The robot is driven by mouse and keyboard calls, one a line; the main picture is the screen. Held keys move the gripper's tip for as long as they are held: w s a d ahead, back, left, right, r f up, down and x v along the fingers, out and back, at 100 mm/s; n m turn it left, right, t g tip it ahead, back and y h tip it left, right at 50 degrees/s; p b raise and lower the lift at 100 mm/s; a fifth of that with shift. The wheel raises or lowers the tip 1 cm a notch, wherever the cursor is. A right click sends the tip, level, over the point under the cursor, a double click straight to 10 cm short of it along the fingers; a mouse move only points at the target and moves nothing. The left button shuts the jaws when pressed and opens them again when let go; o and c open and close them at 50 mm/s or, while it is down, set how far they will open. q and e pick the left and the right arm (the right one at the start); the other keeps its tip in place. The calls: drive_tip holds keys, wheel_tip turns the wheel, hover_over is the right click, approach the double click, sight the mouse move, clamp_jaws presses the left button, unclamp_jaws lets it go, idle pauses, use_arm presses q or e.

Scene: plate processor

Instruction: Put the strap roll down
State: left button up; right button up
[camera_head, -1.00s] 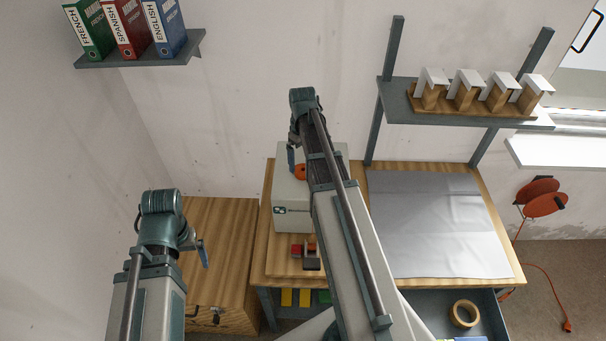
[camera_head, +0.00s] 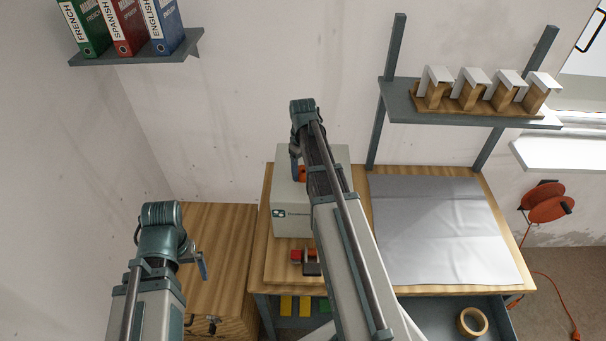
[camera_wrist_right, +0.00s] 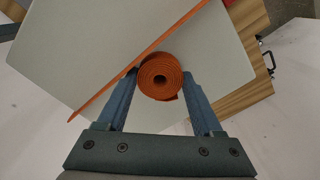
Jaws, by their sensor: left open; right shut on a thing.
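An orange strip (camera_wrist_right: 125,72) runs diagonally past the coil over a white surface. In the head view the orange roll (camera_head: 302,174) shows partly behind my right arm, at the top of the white box (camera_head: 292,222). I cannot tell whether it touches the box. My left gripper (camera_head: 203,268) is open, over the wooden cabinet at the lower left.
The wooden table (camera_head: 262,262) holds the box and a grey mat (camera_head: 435,225), which is clear. A small red and dark device (camera_head: 307,260) sits before the box. The wooden cabinet (camera_head: 225,235) stands left. A tape roll (camera_head: 472,321) lies in the lower tray.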

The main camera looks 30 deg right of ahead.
drive_tip(key=c, duration=0.5)
drive_tip(key=shift+r, duration=0.15)
